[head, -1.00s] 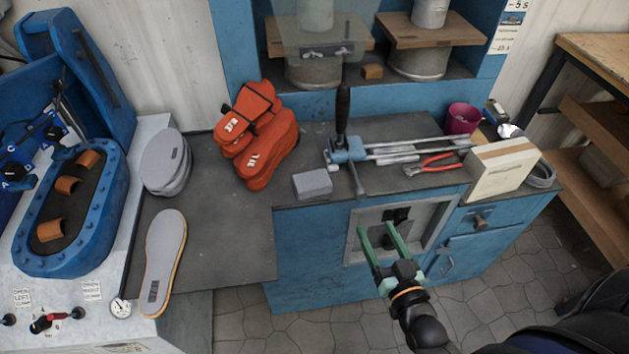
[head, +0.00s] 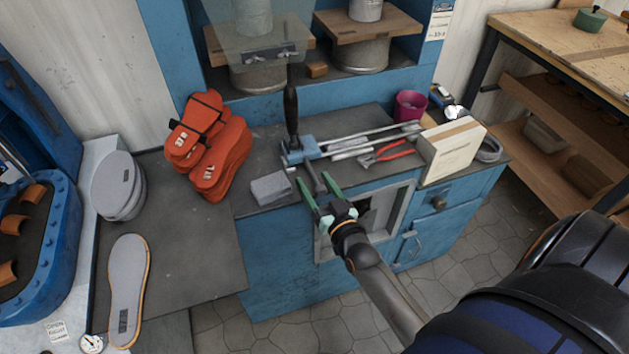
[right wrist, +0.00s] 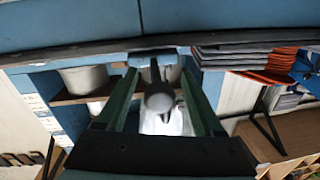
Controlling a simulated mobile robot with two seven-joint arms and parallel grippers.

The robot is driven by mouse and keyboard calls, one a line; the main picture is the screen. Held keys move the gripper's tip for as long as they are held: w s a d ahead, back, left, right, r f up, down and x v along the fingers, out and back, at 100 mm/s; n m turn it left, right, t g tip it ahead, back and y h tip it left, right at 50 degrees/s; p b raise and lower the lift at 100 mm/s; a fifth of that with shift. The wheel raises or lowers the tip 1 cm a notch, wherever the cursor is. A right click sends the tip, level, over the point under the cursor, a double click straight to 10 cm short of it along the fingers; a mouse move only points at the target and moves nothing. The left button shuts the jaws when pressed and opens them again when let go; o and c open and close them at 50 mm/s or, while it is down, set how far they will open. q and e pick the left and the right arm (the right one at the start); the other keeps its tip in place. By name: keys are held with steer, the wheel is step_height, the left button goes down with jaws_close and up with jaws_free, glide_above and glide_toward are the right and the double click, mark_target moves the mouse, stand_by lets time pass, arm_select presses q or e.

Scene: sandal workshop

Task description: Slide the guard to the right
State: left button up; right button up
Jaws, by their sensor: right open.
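The guard (head: 250,42) is a clear panel with a dark bracket. It hangs in front of the left drum (head: 258,78) in the blue machine at the top of the head view. My right gripper (head: 314,181) is open at the bench's front edge, well below and in front of the guard. In the head view its green fingers are close to the metal bar (head: 311,176) of the bench clamp. The right wrist view shows the open gripper (right wrist: 159,76) with a round-ended grey bar between its fingers; I cannot tell whether they touch it. My left gripper is out of view.
The clamp's tall black handle (head: 291,113) stands between my gripper and the guard. A grey block (head: 271,188), red pliers (head: 387,153), a magenta cup (head: 409,105) and a box (head: 452,150) are on the bench. Orange sandals (head: 208,150) lie to the left.

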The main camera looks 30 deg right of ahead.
steer(key=shift+w, duration=0.35)
jaws_close()
stand_by(0.4)
steer(key=shift+d, duration=0.1)
stand_by(0.8)
